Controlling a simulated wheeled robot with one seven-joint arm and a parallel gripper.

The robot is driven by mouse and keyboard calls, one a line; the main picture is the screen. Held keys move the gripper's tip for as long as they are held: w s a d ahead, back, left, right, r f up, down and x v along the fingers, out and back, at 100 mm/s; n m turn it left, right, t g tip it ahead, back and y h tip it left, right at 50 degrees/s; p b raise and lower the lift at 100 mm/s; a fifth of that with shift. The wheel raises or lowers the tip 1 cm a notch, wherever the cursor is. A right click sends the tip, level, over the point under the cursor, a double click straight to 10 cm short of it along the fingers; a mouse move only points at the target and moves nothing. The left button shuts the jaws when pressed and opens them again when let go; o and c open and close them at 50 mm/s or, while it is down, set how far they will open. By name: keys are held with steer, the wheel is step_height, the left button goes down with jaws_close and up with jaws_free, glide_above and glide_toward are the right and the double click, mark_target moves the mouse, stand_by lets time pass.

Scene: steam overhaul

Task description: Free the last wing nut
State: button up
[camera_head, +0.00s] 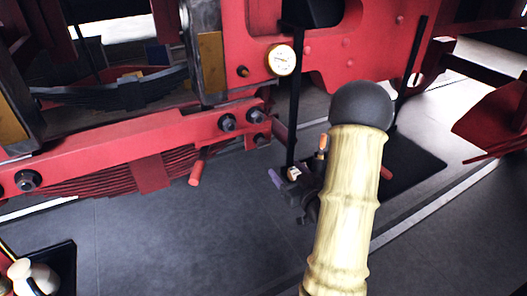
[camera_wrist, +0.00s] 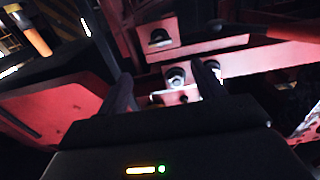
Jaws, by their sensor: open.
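My gripper (camera_wrist: 165,82) shows in the wrist view as two dark fingers spread apart, with nothing held between them. Beyond the gap, a pale round nut or bolt head (camera_wrist: 176,76) sits on a red part, nearer the right finger. I cannot tell whether it is a wing nut. Just below it is a small red plate (camera_wrist: 178,97) with a dark hole or stud. In the head view my gripper (camera_head: 285,176) is low beside a black upright post, partly hidden by my own cream arm. No wing nut shows clearly there.
A red beam (camera_head: 130,140) with dark bolts (camera_head: 227,122) and a leaf spring (camera_head: 120,175) stands at left. A red rod end (camera_head: 197,172) juts out. Grey floor (camera_head: 190,240) is clear in front.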

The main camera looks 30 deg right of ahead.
mark_target(265, 146)
steer(key=shift+w+f+b, duration=0.15)
steer(key=shift+w+b, duration=0.05)
steer(key=shift+b, duration=0.8)
steer(key=w+p, duration=0.1)
steer(key=w, duration=0.3)
steer(key=w+p, duration=0.2)
steer(key=w, duration=0.3)
steer(key=w+p, duration=0.2)
steer(key=w, duration=0.2)
steer(key=shift+w+a+r, duration=0.25)
steer(key=shift+a+r, duration=0.05)
steer(key=shift+w+f, duration=0.1)
steer(key=shift+w, duration=0.45)
steer(key=c, duration=1)
